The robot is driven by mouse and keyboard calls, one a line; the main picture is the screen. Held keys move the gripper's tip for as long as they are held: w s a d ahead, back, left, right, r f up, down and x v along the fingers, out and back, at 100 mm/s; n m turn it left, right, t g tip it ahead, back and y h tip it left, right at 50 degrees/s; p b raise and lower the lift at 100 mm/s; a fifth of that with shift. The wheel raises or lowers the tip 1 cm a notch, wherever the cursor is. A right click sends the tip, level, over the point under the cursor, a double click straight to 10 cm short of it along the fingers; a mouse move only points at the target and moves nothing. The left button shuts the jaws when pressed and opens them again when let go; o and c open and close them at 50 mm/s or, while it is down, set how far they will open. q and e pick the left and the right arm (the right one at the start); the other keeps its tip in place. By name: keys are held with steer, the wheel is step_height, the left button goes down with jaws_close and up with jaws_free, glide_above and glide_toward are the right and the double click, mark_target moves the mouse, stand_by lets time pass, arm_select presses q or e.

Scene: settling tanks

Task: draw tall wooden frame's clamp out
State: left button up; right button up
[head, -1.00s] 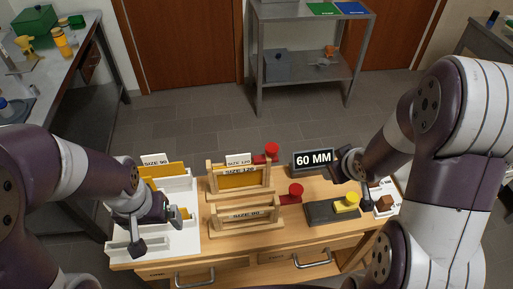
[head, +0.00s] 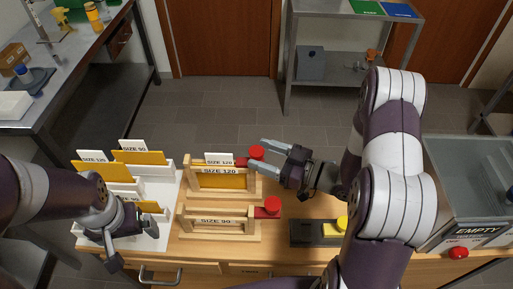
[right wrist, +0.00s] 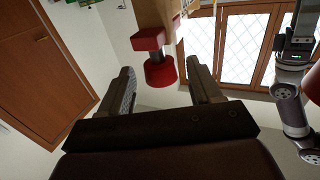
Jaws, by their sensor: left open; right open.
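The tall wooden frame (head: 188,185), labelled SIZE 120, stands behind the shorter SIZE 90 frame (head: 184,222). The tall frame's red clamp (head: 256,153) sticks out at its right end with a round knob. My right gripper (head: 262,152) is open, coming from the right, its fingers pointing at this knob. In the right wrist view the red knob (right wrist: 160,71) appears between the two open fingertips; I cannot tell whether they touch it. My left gripper (head: 113,245) is open and empty over the front of the white rack at left, partly hidden by its wrist.
The short frame's red clamp (head: 271,206) stands just in front of my right gripper. A white rack (head: 165,215) holds yellow and white cards at left. A grey tank (head: 470,185) is at far right.

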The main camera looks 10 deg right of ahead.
steer(key=shift+x, duration=1.2)
arm_select(q)
steer(key=shift+r, duration=0.2)
arm_select(e)
steer(key=shift+c, duration=0.3)
jaws_close()
steer(key=shift+s+d, duration=0.1)
steer(key=shift+d, duration=0.2)
steer(key=d, duration=0.2)
steer(key=s+d, duration=0.1)
steer(key=d, duration=0.1)
steer(key=shift+s+a, duration=0.1)
steer(key=shift+a, duration=0.05)
steer(key=shift+o, duration=0.3)
jaws_free()
arm_select(q)
steer(key=shift+s+d, duration=0.2)
steer(key=shift+d, duration=0.35)
steer(key=shift+s+d, duration=0.15)
steer(key=shift+d, duration=0.4)
